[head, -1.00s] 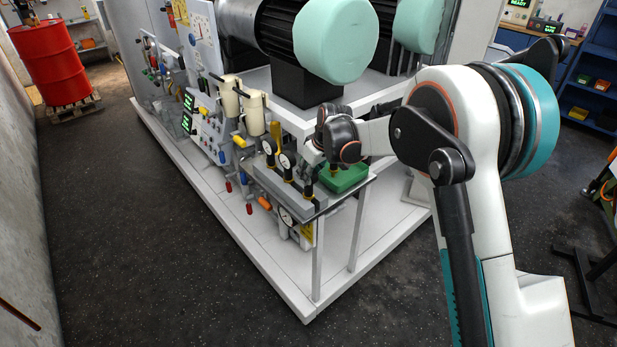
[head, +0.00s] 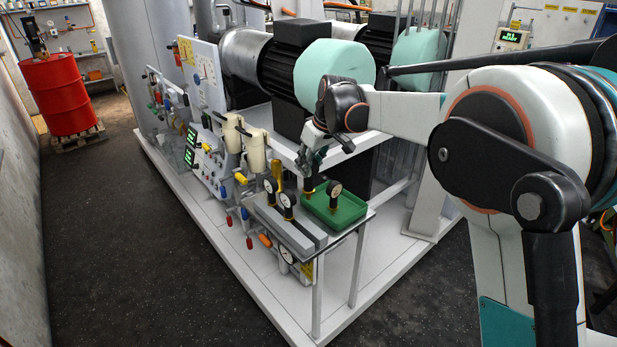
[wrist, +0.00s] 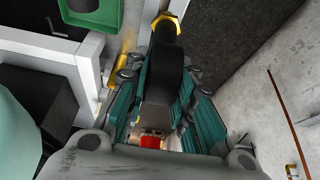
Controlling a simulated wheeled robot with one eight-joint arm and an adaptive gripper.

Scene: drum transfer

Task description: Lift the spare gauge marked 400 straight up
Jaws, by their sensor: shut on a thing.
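My gripper (wrist: 158,75) is shut on a dark gauge (wrist: 166,65) with a brass hex fitting at its end, seen in the wrist view. No marking on it can be read. In the head view my gripper (head: 311,166) is above the rack and the left edge of the green tray (head: 350,216). The held gauge (head: 308,190) shows below it as a dark, narrow shape, its face turned away. It appears clear of the rack. Two gauges with white dials, a rear one (head: 270,185) and a front one (head: 288,200), stand upright on the grey rack (head: 296,238).
Another gauge (head: 334,189) stands at the green tray. A teal-capped motor (head: 335,75) is close behind my gripper. Cream filter housings (head: 255,152) and the valve panel are to the left. Open dark floor (head: 150,260) lies in front of the skid.

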